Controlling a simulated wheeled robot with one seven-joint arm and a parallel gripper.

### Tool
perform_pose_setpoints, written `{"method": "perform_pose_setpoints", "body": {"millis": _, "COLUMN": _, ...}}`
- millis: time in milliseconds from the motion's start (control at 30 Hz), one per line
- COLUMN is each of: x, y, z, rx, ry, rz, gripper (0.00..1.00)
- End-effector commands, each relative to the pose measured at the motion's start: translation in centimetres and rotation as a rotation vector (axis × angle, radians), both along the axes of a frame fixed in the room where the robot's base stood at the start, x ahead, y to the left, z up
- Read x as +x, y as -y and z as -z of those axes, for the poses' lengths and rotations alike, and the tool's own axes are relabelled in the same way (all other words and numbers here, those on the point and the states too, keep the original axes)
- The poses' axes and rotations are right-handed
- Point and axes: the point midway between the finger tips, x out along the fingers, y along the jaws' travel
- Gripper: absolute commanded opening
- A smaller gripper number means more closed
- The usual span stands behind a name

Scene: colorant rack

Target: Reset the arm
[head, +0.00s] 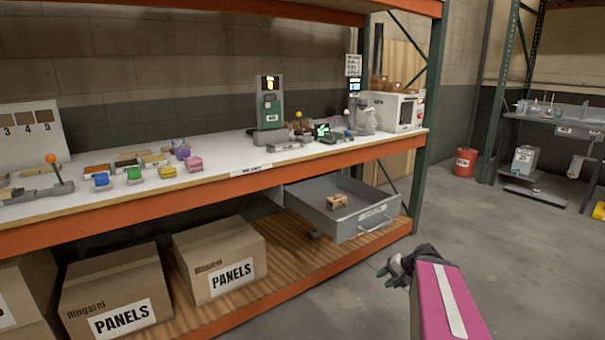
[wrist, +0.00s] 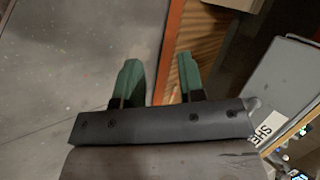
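My gripper (head: 391,271) is at the lower right of the head view, at the end of my magenta arm link. It hangs over open floor, in front of and below the open drawer, touching nothing that I can see. In the wrist view my gripper (wrist: 158,82) shows two green fingertips with a clear gap between them. It is open and holds nothing.
The grey drawer (head: 318,212) stands pulled out below the white bench (head: 217,165), with a small wooden block (head: 337,201) inside. Cardboard boxes (head: 219,258) sit on the lower wooden shelf. A red bucket (head: 465,162) stands farther back. The floor (head: 545,255) at right is clear.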

Motion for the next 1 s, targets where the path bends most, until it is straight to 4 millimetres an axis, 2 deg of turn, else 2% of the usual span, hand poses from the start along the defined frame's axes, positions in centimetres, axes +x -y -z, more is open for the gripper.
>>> {"method": "perform_pose_setpoints", "body": {"millis": 33, "x": -0.4, "y": -1.5, "z": 0.6, "rx": -0.049, "ry": -0.026, "rz": -0.042, "gripper": 0.36}}
{"method": "perform_pose_setpoints", "body": {"millis": 200, "x": -1.6, "y": -4.9, "z": 2.6, "rx": -0.237, "ry": -0.103, "rz": -0.175, "gripper": 0.36}}
{"method": "perform_pose_setpoints", "body": {"millis": 500, "x": -3.4, "y": -8.9, "z": 4.4, "rx": -0.570, "ry": -0.175, "rz": -0.381, "gripper": 0.36}}
{"method": "perform_pose_setpoints", "body": {"millis": 700, "x": -3.8, "y": -10.0, "z": 4.7, "rx": -0.697, "ry": -0.183, "rz": -0.447, "gripper": 0.36}}
{"method": "perform_pose_setpoints", "body": {"millis": 1000, "x": -3.8, "y": -10.0, "z": 4.7, "rx": -0.720, "ry": -0.185, "rz": -0.457, "gripper": 0.36}}
